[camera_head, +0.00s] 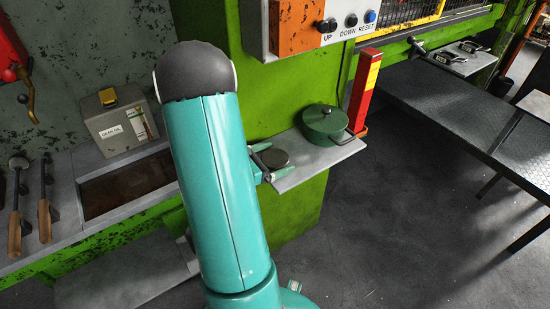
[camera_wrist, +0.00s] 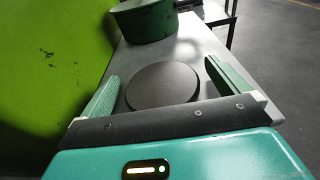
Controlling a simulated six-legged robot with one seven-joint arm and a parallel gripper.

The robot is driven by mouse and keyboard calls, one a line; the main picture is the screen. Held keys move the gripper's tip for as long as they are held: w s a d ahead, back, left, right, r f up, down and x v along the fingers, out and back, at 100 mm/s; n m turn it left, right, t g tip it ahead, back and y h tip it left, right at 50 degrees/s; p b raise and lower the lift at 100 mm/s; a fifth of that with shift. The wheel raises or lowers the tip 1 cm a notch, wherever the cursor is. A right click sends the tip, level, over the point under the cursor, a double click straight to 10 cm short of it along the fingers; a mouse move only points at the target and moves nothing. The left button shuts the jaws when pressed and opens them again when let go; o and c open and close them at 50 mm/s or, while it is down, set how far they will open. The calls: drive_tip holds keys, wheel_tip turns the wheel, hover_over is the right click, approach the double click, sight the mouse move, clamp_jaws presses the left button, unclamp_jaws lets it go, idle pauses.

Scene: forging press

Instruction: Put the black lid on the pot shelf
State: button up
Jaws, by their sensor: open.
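A flat black disc, which I take as the black lid (camera_head: 275,158), lies on the near end of the grey pot shelf (camera_head: 318,164). It appears flat on the shelf in the wrist view (camera_wrist: 162,84). My gripper (camera_wrist: 161,70) is open, with one green finger on each side of the lid and a visible gap to both. In the head view my gripper (camera_head: 277,161) is at the shelf's near end, partly hidden by my arm. A green pot (camera_head: 325,122) with its own green lid stands farther along the shelf, beyond the black lid.
A green press wall (camera_wrist: 45,75) runs close along the shelf's left side. A red and yellow post (camera_head: 363,92) stands behind the pot. A grey box (camera_head: 121,127) and hammers (camera_head: 44,200) are at left. A dark metal table (camera_head: 470,115) is at right, beyond open floor.

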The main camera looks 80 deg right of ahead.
drive_tip(key=v, duration=1.1)
drive_tip(key=shift+w+a, duration=0.15)
drive_tip(key=shift+w, duration=0.1)
drive_tip(key=w+a+r+m+t+y, duration=0.3)
drive_tip(key=a+r+t+y, duration=0.1)
drive_tip(key=a, duration=0.8)
drive_tip(key=w+a+r+m+t+y, duration=0.3)
drive_tip(key=a+r+t, duration=0.3)
drive_tip(key=a, duration=0.7)
drive_tip(key=w+a+r+m+t+y, duration=0.3)
drive_tip(key=w+a+r+t+y, duration=0.1)
drive_tip(key=a, duration=0.8)
wheel_tip(320, 180, up, 3)
drive_tip(key=shift+w+a+r+m+t+y, duration=0.1)
drive_tip(key=shift+w+a+m+t+y, duration=0.4)
drive_tip(key=shift+t, duration=0.6)
drive_tip(key=shift+s+d, duration=0.2)
drive_tip(key=shift+s, duration=0.1)
